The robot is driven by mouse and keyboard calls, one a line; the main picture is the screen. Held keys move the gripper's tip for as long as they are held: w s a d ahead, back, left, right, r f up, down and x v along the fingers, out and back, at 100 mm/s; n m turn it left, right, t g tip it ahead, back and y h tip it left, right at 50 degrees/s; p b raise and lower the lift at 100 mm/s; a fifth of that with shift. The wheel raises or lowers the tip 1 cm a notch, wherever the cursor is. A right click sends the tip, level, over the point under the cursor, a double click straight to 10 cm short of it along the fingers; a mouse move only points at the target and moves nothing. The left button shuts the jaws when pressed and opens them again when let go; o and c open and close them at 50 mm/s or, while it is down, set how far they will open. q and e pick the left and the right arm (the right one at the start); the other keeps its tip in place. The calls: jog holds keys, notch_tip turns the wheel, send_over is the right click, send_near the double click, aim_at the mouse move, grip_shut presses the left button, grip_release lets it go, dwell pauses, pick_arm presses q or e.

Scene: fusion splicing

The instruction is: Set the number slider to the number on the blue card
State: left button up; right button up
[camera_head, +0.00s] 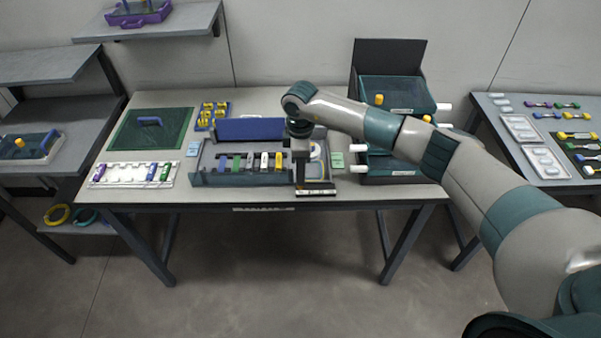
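A small light-blue card (193,148) lies on the table left of the grey-blue tray; any number on it is too small to read. I cannot pick out the number slider for certain. A dark block with a pale strip (316,191) at the table's front edge, below my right gripper, may be it. My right gripper (300,178) points down at the right part of the tray, just above or at this block. Its fingers are too small and dark to tell open from shut. My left gripper is not in view.
The tray (204,178) holds a row of coloured blocks. A green mat (126,136) and a white rack (132,175) lie to its left. A pale green card (337,160) and a teal drawer unit (392,93) with white handles stand to the right. Side tables flank the bench.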

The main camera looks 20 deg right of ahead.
jog(key=shift+f, duration=1.55)
jog(key=shift+c, duration=0.6)
